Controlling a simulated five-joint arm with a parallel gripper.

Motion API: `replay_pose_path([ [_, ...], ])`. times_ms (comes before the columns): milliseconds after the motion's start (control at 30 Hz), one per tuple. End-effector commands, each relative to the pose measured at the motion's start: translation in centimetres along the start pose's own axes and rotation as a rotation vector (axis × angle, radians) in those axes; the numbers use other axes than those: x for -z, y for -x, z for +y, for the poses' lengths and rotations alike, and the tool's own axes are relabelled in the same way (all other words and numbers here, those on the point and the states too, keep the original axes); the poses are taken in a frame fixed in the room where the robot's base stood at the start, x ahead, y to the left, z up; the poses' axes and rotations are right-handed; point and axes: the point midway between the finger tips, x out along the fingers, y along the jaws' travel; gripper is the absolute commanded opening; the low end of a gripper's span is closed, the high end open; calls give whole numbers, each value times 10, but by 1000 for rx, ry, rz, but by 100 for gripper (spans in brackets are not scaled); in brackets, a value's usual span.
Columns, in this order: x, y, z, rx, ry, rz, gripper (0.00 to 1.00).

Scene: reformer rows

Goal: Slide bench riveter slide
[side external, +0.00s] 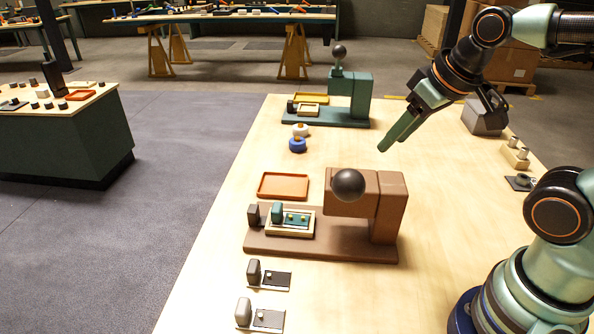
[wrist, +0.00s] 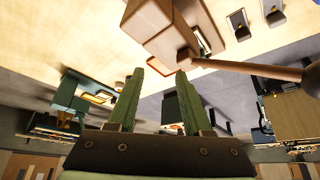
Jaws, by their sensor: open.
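The brown bench riveter (side external: 390,215) stands mid-table, with a dark ball knob (side external: 349,185) on its front. On its flat base (side external: 350,247) lies a cream-framed slide (side external: 312,224) with a dark green insert, small yellowish pegs and an upright green block (side external: 277,212). A dark brown block (side external: 253,215) stands at its left end. In the wrist view the riveter (wrist: 155,18) is at the top, and its rod and knob (wrist: 313,73) reach right. My gripper (side external: 396,142) is open and empty above the table, behind and above the riveter, apart from it. It also shows in the wrist view (wrist: 161,72).
A green riveter (side external: 350,95) with a yellow tray stands at the back. An orange tray (side external: 283,186) and blue (side external: 297,145) and white rings lie between the machines. Two small plates with blocks (side external: 268,278) lie in front. A grey block (side external: 484,118) stands right. Mid-right table is clear.

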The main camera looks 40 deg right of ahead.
Motion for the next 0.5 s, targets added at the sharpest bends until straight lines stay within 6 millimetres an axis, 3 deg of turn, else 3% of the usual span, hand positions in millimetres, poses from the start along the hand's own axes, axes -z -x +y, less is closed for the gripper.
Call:
replay_pose_path([
  [33,0,0,0,0,0,0,50],
  [100,0,0,0,0,1,-1,70],
  [267,13,0,-6,9,39,-27,70],
  [500,62,-10,-30,43,188,-125,70],
])
